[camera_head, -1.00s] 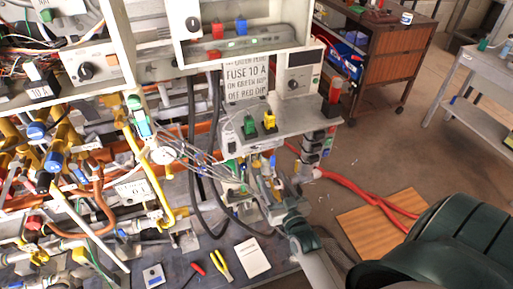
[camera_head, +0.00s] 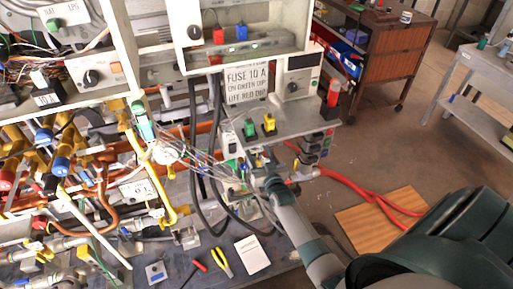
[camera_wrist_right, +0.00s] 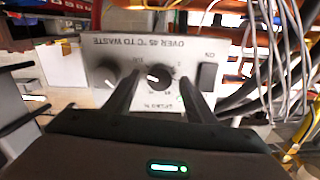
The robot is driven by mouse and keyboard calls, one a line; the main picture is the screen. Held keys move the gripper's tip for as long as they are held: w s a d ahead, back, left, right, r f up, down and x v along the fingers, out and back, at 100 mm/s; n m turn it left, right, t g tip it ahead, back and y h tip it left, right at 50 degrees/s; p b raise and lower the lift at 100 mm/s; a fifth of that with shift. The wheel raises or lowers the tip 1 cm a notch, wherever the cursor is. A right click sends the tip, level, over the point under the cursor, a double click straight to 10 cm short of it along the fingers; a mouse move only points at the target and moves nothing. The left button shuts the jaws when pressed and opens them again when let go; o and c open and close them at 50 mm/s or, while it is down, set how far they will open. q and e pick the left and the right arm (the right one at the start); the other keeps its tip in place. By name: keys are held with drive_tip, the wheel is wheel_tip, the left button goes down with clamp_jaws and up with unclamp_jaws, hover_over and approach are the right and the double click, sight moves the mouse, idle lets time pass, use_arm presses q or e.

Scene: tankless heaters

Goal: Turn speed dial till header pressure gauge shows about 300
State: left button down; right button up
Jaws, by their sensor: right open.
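In the right wrist view, a pale panel, upside down, reads "OVER 45 °C TO WASTE". A small dark dial (camera_wrist_right: 158,75) with a white mark sits in its middle, with small print around it too blurred to read fully. My right gripper (camera_wrist_right: 160,88) is open, with its dark fingers either side of this dial; contact cannot be told. In the head view my right arm reaches up to the bench's lower fittings, and its fingertips are hard to make out. My left gripper is out of view.
The panel also carries another dark knob (camera_wrist_right: 107,73) and a dark switch (camera_wrist_right: 208,77). Thin wires hang close by. A shelf (camera_head: 290,124) with green and yellow parts is above my right arm. Pliers (camera_head: 221,262) and a white card (camera_head: 252,255) lie on the bench.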

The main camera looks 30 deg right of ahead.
drive_tip(key=shift+w+d, duration=0.15)
drive_tip(key=shift+w, duration=0.45)
drive_tip(key=c, duration=1.1)
drive_tip(key=shift+o, duration=0.3)
drive_tip(key=shift+n, duration=2.9)
